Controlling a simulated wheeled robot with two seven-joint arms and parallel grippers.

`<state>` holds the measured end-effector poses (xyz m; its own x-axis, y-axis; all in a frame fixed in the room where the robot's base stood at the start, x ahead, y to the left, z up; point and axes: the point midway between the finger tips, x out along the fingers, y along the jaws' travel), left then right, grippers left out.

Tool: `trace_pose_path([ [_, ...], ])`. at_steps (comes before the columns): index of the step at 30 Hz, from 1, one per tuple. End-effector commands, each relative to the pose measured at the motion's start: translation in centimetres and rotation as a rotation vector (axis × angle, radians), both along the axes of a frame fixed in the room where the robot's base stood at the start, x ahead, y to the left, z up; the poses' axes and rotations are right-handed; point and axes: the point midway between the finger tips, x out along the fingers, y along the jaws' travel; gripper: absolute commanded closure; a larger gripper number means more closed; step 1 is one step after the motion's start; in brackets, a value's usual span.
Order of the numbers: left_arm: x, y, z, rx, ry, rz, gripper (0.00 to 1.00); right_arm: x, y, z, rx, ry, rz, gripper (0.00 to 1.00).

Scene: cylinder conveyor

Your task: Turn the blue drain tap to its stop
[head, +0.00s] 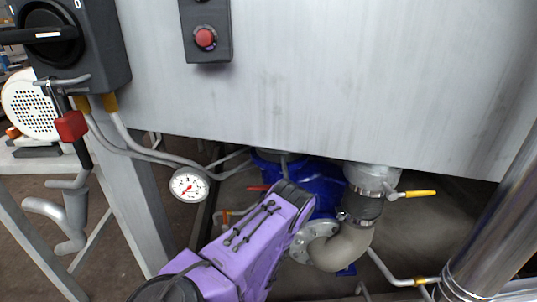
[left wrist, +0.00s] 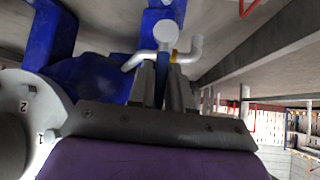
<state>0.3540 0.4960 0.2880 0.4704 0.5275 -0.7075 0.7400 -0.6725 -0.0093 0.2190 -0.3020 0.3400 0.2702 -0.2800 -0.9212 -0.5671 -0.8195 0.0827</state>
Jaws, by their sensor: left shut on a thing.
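Blue metal (left wrist: 95,75) stands just behind and left of the fingers. How far the tap is turned cannot be told. My right gripper is not in view.
A dial gauge (head: 189,185) hangs left on cables. A steel column (head: 490,200) is at the right. The tank's lower edge (head: 270,148) is above.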

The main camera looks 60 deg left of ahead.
Motion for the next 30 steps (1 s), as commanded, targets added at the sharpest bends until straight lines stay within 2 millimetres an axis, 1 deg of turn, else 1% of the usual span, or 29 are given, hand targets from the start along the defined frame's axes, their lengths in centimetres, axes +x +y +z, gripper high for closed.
trace_pose_path([
  [3,-0.3,0.0,-0.1,0.001,0.009,0.003,1.0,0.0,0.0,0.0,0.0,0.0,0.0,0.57],
  [12,-0.1,0.0,-0.1,0.002,0.009,-0.001,1.0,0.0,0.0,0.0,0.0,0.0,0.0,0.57],
  [13,-0.1,0.0,-0.1,0.002,0.009,-0.001,0.74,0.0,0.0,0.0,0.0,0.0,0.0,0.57],
  [14,-0.1,0.0,-0.1,0.002,0.009,-0.001,0.65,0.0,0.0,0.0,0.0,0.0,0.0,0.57],
  [15,-0.1,0.0,-0.1,0.001,0.008,-0.001,0.62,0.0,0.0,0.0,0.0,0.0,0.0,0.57],
  [23,-0.1,-0.1,0.1,0.002,0.006,0.0,0.62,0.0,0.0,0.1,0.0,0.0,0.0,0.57],
  [26,-0.5,-0.6,0.9,0.001,0.008,-0.001,0.62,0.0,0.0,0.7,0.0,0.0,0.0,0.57],
  [30,-2.0,-2.3,3.4,0.0,0.009,-0.002,0.62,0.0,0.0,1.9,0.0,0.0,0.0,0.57],
])
